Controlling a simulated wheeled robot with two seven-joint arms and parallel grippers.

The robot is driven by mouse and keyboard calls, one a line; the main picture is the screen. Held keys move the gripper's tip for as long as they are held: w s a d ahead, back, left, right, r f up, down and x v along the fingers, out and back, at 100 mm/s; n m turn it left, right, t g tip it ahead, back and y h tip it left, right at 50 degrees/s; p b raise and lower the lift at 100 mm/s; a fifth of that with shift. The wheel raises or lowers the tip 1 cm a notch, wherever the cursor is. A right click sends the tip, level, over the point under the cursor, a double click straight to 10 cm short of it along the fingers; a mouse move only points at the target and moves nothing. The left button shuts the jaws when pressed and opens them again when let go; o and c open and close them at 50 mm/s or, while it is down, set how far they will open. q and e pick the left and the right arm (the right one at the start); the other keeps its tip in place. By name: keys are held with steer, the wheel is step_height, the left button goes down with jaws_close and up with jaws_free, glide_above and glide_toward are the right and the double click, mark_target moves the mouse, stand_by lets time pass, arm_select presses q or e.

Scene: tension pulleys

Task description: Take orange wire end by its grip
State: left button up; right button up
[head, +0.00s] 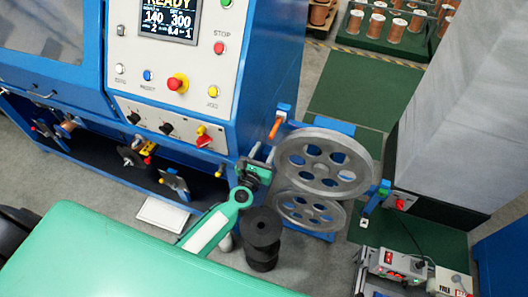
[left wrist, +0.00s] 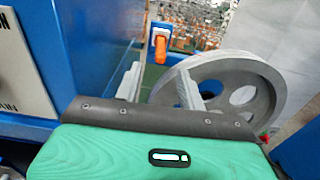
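The orange wire end grip (head: 275,128) hangs at a small blue holder on the machine's right side, just left of the upper pulley. It also shows upright in the left wrist view (left wrist: 160,48), above and beyond my fingertips. My left gripper (head: 262,158) is below the orange grip in the head view and apart from it. In the left wrist view its two grey fingers (left wrist: 160,75) stand apart with nothing between them. The wire itself is too thin to make out. My right gripper is in neither view.
Two grey pulleys, an upper one (head: 323,163) and a lower one (head: 308,211), stand close right of my gripper. The blue machine (head: 262,60) is close on the left. A stack of black discs (head: 262,238) stands below. A grey cabinet (head: 462,110) is at right.

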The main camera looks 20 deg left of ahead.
mark_target(270, 139)
arm_select(q)
steer(key=shift+w+d+b, duration=0.1)
steer(key=shift+w+b, duration=0.4)
steer(key=shift+w, duration=3.3)
jaws_close()
